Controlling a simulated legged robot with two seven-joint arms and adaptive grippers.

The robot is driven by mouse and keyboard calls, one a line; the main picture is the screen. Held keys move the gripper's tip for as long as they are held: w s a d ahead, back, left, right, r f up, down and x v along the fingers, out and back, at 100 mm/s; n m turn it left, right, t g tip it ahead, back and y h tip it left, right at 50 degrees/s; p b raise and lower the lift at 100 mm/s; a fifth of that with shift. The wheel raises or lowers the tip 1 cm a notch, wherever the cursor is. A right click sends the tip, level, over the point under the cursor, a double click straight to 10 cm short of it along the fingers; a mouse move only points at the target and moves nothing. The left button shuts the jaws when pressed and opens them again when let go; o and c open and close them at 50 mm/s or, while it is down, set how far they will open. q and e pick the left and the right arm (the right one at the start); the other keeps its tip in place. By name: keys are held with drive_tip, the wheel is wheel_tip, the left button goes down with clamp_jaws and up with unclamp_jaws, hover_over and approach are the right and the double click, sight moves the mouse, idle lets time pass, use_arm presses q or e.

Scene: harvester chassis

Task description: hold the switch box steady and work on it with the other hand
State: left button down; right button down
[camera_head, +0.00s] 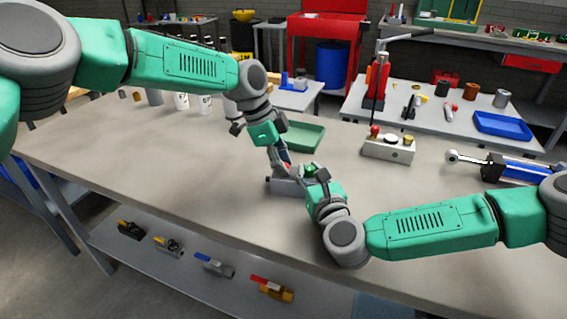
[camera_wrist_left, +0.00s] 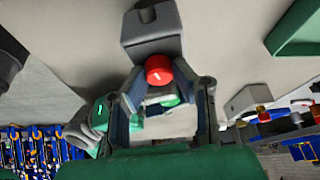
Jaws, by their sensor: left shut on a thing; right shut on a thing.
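The grey switch box (camera_head: 284,186) stands on the workbench, partly covered by my two hands. In the left wrist view the box (camera_wrist_left: 152,45) shows a black knob (camera_wrist_left: 147,12), a red round button (camera_wrist_left: 158,69) and a green part (camera_wrist_left: 166,100). My left gripper (camera_head: 285,166) reaches down onto the box from above. Its fingers (camera_wrist_left: 165,88) stand on both sides of the red button and are shut at the box; the exact contact is hidden. My right gripper (camera_head: 305,179) is shut at the box's right side, its fingertips mostly hidden.
A green tray (camera_head: 301,136) lies behind the box. A second grey control box (camera_head: 388,150) with a red-topped lever stands to the right, near a blue cylinder (camera_head: 512,168). White cups (camera_head: 182,101) stand at the back left. The bench's left front is clear.

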use_arm(q)
drive_tip(key=n+t, duration=0.1)
drive_tip(key=n, duration=0.2)
drive_tip(key=n+t, duration=0.1)
drive_tip(key=n, duration=0.3)
drive_tip(key=shift+s+r+t+y, duration=0.1)
drive_tip(key=shift+s+t+y, duration=0.05)
drive_tip(key=shift+t+y, duration=0.15)
drive_tip(key=n+t, duration=0.1)
drive_tip(key=n, duration=0.2)
drive_tip(key=n+y, duration=0.1)
drive_tip(key=n, duration=0.2)
drive_tip(key=shift+s+d+t, duration=0.1)
drive_tip(key=shift+d+t, duration=0.1)
drive_tip(key=shift+t, duration=0.2)
drive_tip(key=shift+y, duration=0.3)
drive_tip(key=c, duration=1.3)
unclamp_jaws()
drive_tip(key=shift+v, duration=3.85)
drive_tip(key=shift+a, duration=0.1)
